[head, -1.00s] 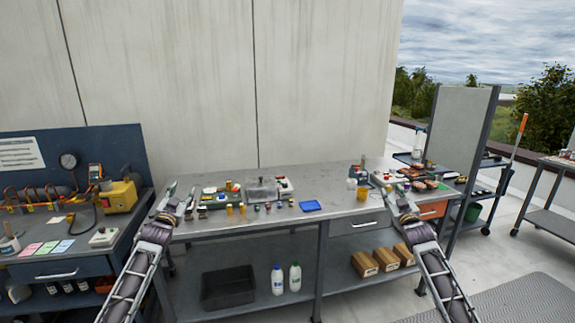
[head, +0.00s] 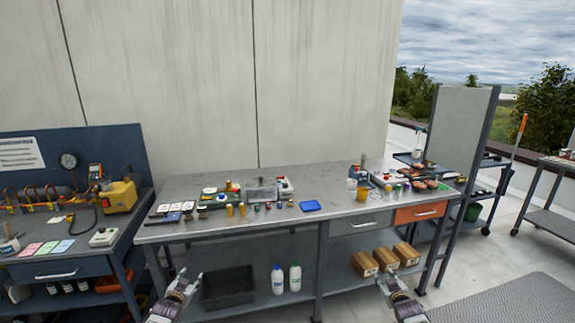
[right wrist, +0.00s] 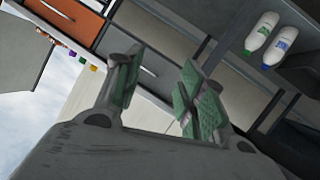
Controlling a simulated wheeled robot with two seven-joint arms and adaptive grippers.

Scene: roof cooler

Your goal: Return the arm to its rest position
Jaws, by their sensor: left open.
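My left gripper (head: 184,284) is low in front of the workbench, below the tabletop and left of the black bin. Its jaws are open and empty. My right gripper (head: 386,286) is also low in front of the bench, just below the brown boxes. In the right wrist view its two green-padded fingers (right wrist: 155,95) stand apart with nothing between them. Neither gripper touches the bench.
The grey workbench (head: 262,230) carries bottles, jars and a blue tray (head: 310,206). Its lower shelf holds a black bin (head: 228,288), two white bottles (head: 286,278) and brown boxes (head: 385,258). A tool bench (head: 58,270) stands left. Open floor (head: 480,255) lies right.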

